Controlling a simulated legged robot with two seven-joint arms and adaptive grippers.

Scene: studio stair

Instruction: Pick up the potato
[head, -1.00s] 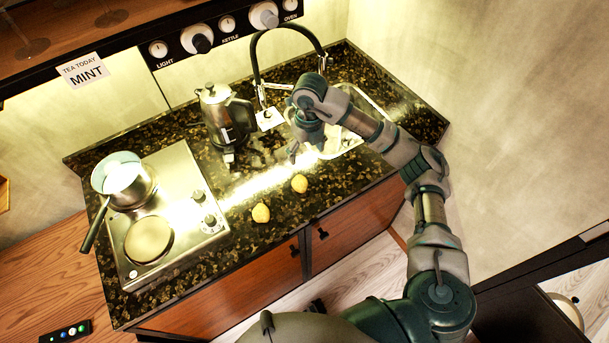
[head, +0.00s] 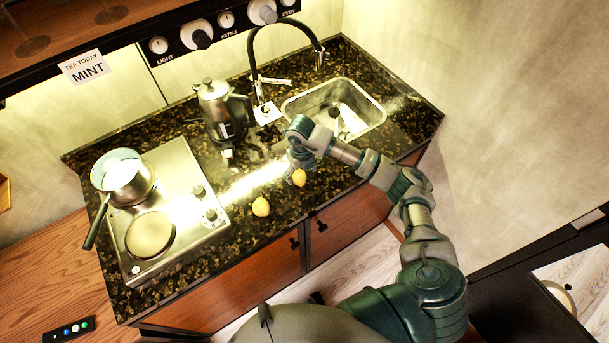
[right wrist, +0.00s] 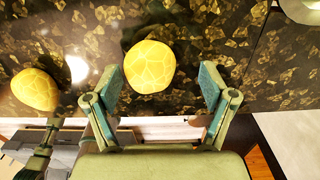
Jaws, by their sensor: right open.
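Two yellow, roundish potatoes lie on the dark speckled counter in the head view. One potato (head: 299,177) is close to my right gripper (head: 297,163); the other potato (head: 261,206) lies to its left, closer to the front edge. In the right wrist view, my right gripper (right wrist: 160,76) is open and empty. The near potato (right wrist: 149,66) shows between and slightly beyond its two fingertips, closer to the left finger. I cannot tell whether a finger touches it. The other potato (right wrist: 34,89) is outside the fingers at the left. My left gripper is not in view.
The counter (head: 345,190) holds a steel kettle (head: 215,105) behind the potatoes and a hob (head: 185,185) with a pot (head: 122,178) at left. A sink (head: 375,115) with a black tap (head: 252,62) is at the back right. Cabinet doors (head: 255,285) drop below the front edge.

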